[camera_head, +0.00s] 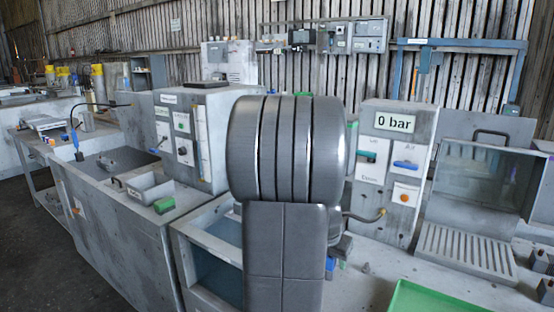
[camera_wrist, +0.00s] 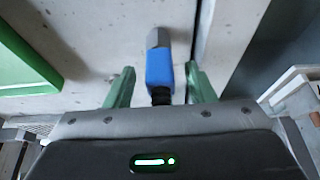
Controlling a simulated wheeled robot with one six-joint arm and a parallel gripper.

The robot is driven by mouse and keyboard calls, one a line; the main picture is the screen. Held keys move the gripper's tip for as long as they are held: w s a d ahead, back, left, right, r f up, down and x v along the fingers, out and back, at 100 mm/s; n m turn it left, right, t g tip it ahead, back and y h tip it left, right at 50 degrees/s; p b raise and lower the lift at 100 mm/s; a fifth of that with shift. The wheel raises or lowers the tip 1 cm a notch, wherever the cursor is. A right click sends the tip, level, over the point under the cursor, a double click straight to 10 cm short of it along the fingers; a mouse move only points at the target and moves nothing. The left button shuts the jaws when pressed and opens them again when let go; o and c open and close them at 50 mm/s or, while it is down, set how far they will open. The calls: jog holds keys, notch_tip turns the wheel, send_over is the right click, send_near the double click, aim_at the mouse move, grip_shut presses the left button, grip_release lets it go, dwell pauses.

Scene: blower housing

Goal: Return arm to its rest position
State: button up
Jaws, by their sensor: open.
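My gripper (camera_wrist: 159,70) shows in the wrist view with its two green fingers apart. A blue piece with a grey end and a black neck (camera_wrist: 160,68) lies between the fingers, with a visible gap on each side. A pale grey surface is behind it. In the head view my large grey arm fills the middle and hides the gripper. A small blue part (camera_head: 330,264) shows just right of the arm; I cannot tell whether it is the same piece.
A green tray (camera_head: 430,298) lies at the front right, also in the wrist view (camera_wrist: 28,62). A "0 bar" panel (camera_head: 396,150) and a clear-windowed box (camera_head: 484,180) stand right of my arm. A control box (camera_head: 198,135) and sink bench stand left. Floor is free at far left.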

jog(key=shift+f, duration=0.15)
jog(key=shift+b, duration=0.3)
jog(key=v, duration=1.4)
jog(key=x, duration=1.4)
jog(key=shift+f, duration=0.25)
jog(key=shift+w+r+p, duration=0.1)
jog(key=shift+r+p, duration=0.65)
jog(key=shift+p, duration=0.05)
notch_tip(320, 180, up, 3)
jog(key=p, duration=0.4)
jog(key=shift+r, duration=0.15)
jog(key=shift+r+p, duration=0.5)
jog(key=shift+r, duration=0.4)
jog(key=shift+r, duration=0.1)
